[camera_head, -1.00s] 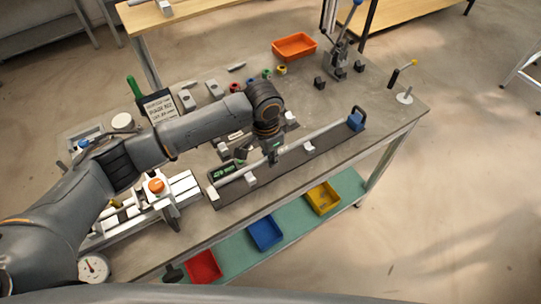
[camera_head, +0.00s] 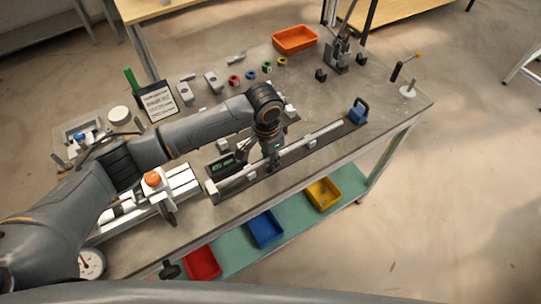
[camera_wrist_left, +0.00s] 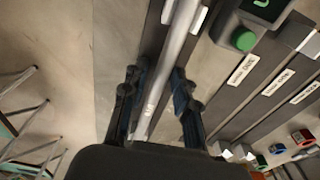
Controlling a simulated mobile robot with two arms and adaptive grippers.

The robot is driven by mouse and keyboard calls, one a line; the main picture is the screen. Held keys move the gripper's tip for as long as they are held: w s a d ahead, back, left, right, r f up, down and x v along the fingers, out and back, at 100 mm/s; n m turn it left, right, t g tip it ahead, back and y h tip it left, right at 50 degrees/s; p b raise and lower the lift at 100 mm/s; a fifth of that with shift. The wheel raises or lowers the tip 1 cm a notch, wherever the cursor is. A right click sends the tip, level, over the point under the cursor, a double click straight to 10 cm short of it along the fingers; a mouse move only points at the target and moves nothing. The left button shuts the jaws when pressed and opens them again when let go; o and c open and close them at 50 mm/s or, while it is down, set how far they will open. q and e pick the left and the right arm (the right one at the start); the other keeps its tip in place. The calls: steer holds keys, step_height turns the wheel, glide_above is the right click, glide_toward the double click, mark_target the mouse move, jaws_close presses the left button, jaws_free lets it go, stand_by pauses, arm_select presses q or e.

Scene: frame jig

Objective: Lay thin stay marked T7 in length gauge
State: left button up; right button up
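A thin silver rod (camera_wrist_left: 172,70) lies along the dark length gauge (camera_head: 232,190), over its pale rests. The rod also shows in the head view (camera_head: 327,132). I cannot read a T7 mark on it. My left gripper (camera_head: 275,168) is low over the middle of the gauge. In the left wrist view its two dark fingers (camera_wrist_left: 157,106) stand apart on either side of the rod, with gaps visible. A blue stop with a dark handle (camera_head: 357,112) is at the gauge's right end. A green-lit display (camera_head: 224,166) is behind its left part. My right gripper is not visible.
Labelled dark bars (camera_wrist_left: 262,88) lie beside the gauge. A white fixture with an orange knob (camera_head: 153,179) stands left of it. Coloured rings (camera_head: 250,75) and an orange bin (camera_head: 295,39) are farther back. Red, blue and yellow bins sit on the lower shelf.

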arm_select(q)
steer(key=shift+r, duration=0.1)
step_height(320, 180, up, 12)
steer(key=shift+s+a, duration=0.3)
steer(key=shift+a, duration=0.05)
stand_by(0.8)
